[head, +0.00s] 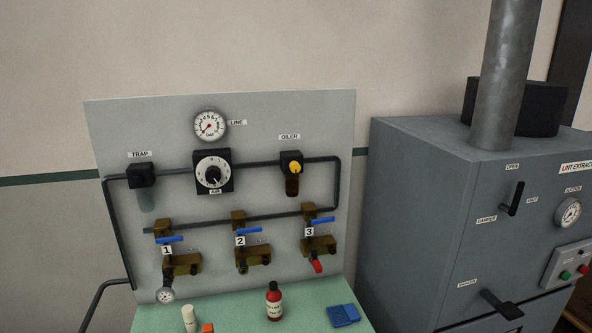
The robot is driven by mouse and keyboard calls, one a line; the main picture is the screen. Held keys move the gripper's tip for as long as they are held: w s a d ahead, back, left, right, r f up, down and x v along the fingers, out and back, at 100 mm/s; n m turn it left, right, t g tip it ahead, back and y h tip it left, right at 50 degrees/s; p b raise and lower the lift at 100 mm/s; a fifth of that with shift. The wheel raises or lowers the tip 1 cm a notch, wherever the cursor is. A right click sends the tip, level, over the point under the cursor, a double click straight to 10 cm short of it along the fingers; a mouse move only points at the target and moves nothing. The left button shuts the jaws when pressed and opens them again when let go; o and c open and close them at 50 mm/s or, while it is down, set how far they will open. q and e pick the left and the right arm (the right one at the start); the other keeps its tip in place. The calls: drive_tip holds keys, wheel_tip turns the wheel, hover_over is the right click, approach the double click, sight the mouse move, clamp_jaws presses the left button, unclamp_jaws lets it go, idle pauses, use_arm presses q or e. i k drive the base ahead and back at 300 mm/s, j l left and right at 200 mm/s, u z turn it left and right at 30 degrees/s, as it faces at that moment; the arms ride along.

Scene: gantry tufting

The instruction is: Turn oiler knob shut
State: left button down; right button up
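The oiler (291,173) is mounted at the upper right of the grey wall panel, under an OILER label. It has a black body, a yellow knob (295,167) on its front and a dark amber bowl (292,187) below. The knob's exact setting is too small to read. Neither of my grippers is in the head view, and nothing touches the knob.
The panel (225,130) carries a line gauge (210,125), an air dial (213,172), a trap (142,176) and blue-handled valves. Below, a green table (240,312) holds a red bottle (274,301). A grey cabinet (420,210) stands right.

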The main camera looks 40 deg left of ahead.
sight(295, 166)
drive_tip(key=u, duration=1.7)
drive_tip(key=l, duration=0.8)
